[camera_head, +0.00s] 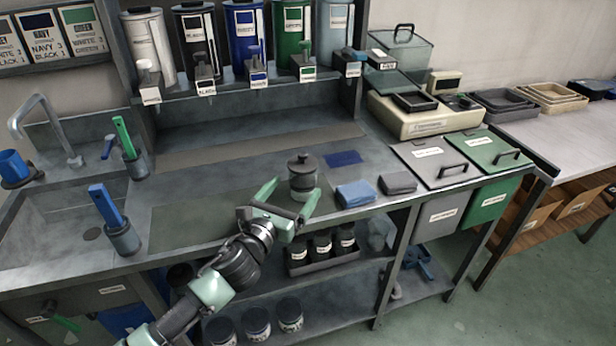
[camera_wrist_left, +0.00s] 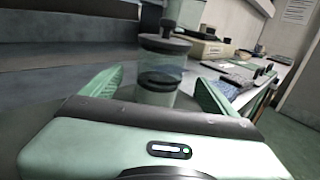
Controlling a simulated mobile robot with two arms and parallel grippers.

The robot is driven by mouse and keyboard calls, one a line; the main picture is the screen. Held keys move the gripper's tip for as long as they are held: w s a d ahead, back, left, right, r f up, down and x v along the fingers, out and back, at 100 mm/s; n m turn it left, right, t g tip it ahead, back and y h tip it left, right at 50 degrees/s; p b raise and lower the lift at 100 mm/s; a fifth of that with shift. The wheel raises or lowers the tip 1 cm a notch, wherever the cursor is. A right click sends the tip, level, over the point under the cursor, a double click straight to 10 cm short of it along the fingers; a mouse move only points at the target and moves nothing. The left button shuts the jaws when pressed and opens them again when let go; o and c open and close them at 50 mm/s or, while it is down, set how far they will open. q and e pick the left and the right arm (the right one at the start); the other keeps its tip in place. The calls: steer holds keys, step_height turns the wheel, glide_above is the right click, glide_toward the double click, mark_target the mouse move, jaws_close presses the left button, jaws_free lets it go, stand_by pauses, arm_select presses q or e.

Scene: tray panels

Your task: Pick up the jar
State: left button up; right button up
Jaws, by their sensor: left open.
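The jar (camera_head: 304,178) stands upright on the grey worktop, near its front edge. It has a dark knobbed lid, a dark band and a paler lower part. My left gripper (camera_head: 291,189) is open, its green fingers pointing at the jar from the front, one on each side. In the left wrist view the jar (camera_wrist_left: 163,68) looks clear with a dark lid and stands between the two open fingers (camera_wrist_left: 158,84). A gap shows on both sides of it. The gripper body hides the jar's base there. My right gripper is not in view.
A blue folded cloth (camera_head: 356,193) and a grey one (camera_head: 398,182) lie right of the jar. A flat blue piece (camera_head: 343,158) lies behind. Dispensers line the shelf above, and a sink (camera_head: 60,225) is at left. Lidded bins (camera_head: 440,160) stand at right. The worktop left of the jar is clear.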

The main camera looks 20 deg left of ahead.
arm_select(q)
steer(key=w, duration=0.2)
steer(key=shift+w+d+r, duration=0.25)
steer(key=shift+w+r, duration=0.05)
steer(key=w, duration=0.3)
steer(key=shift+d+f+p, duration=0.2)
steer(key=shift+f+p, duration=0.05)
steer(key=shift+p, duration=0.05)
steer(key=shift+c, duration=0.3)
steer(key=c, duration=1.5)
steer(key=shift+r, duration=0.15)
jaws_close()
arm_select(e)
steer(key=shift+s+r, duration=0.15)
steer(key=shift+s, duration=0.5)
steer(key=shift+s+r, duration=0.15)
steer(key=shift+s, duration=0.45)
